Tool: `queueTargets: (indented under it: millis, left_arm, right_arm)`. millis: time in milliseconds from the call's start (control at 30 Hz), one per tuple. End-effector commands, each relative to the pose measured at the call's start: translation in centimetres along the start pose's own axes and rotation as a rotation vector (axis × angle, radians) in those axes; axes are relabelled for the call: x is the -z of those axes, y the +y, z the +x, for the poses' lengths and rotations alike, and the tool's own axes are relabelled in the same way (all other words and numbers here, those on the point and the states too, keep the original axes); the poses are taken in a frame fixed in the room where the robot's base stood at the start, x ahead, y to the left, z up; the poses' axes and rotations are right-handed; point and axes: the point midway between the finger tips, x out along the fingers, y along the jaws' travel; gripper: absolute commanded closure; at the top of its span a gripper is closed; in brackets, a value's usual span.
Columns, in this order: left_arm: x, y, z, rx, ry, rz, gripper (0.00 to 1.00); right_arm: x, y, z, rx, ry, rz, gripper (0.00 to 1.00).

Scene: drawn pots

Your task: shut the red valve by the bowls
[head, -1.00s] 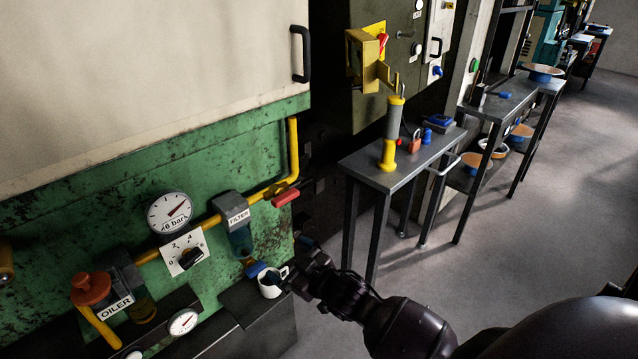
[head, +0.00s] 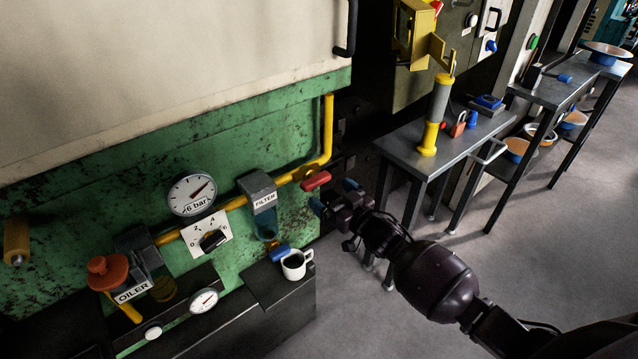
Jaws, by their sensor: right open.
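The red valve handle (head: 315,181) sits on the yellow pipe (head: 328,130) just right of the filter (head: 258,190). The handle lies roughly along the pipe. Below the filter is a clear bluish bowl (head: 266,224), and a yellowish bowl (head: 162,288) hangs at the oiler (head: 133,291). My right gripper (head: 333,196) is open, its blue fingertips apart, just below and right of the red handle. It looks empty; I cannot tell whether it touches the handle. My left gripper is not in view.
A white mug (head: 295,264) stands on a dark ledge under a blue valve handle (head: 279,253). Gauges (head: 192,194) and a dial plate (head: 208,238) are on the left. A metal table (head: 395,150) stands behind my right arm. The floor at right is clear.

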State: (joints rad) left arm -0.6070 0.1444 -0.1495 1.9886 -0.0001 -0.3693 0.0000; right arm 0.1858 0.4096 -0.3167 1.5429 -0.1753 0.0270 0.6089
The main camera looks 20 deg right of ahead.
Motion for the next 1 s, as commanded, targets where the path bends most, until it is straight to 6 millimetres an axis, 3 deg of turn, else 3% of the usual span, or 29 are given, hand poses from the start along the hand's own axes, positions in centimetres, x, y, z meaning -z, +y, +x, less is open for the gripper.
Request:
queueTargets:
  millis: [300,500,800,1000]
  left_arm:
    - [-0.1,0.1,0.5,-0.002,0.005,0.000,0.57]
    - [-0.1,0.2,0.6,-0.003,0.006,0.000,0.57]
    - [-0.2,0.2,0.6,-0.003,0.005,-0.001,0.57]
    - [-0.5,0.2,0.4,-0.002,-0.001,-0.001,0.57]
  right_arm:
    - [-0.1,0.0,4.5,0.000,0.000,0.000,0.00]
    - [0.0,-0.1,5.6,0.001,0.000,-0.001,0.00]
    - [0.0,0.0,5.7,0.000,0.000,-0.001,0.00]
    - [0.0,0.0,5.7,0.000,0.000,-0.001,0.31]
